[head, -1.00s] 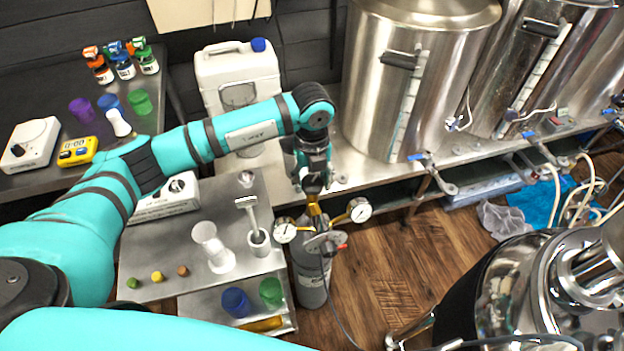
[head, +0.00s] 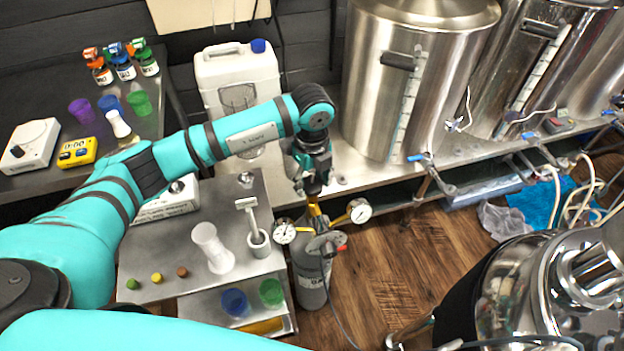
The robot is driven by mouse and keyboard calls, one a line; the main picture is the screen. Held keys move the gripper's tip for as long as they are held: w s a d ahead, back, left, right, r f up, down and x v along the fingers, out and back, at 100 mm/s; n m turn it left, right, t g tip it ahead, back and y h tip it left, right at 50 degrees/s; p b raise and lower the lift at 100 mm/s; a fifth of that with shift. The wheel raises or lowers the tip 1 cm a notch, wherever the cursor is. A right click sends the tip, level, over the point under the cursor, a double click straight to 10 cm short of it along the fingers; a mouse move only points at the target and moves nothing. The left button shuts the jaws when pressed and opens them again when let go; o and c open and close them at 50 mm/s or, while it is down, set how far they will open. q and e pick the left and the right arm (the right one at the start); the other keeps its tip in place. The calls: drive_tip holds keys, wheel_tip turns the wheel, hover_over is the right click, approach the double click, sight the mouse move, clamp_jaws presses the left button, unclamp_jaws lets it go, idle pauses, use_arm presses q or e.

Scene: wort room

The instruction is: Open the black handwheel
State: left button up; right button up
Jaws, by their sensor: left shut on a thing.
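My left gripper (head: 311,187) points down over the top of a grey gas cylinder (head: 310,284) and is shut on the black handwheel at the cylinder's top. The handwheel itself is hidden behind the fingers. Just below the gripper is a brass valve (head: 319,218) with a pressure gauge (head: 285,233) at its left and another gauge (head: 359,211) at its right. A regulator body (head: 326,243) with a red end sits in front. My right gripper is not in view.
A large steel kettle (head: 405,100) and the bench (head: 352,177) are behind.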

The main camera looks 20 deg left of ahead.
sight(312, 183)
use_arm(q)
drive_tip(key=shift+w+a+r, duration=0.1)
drive_tip(key=shift+w+r, duration=0.05)
drive_tip(key=o, duration=1.1)
drive_tip(key=shift+o, duration=0.2)
wheel_tip(312, 183, up, 12)
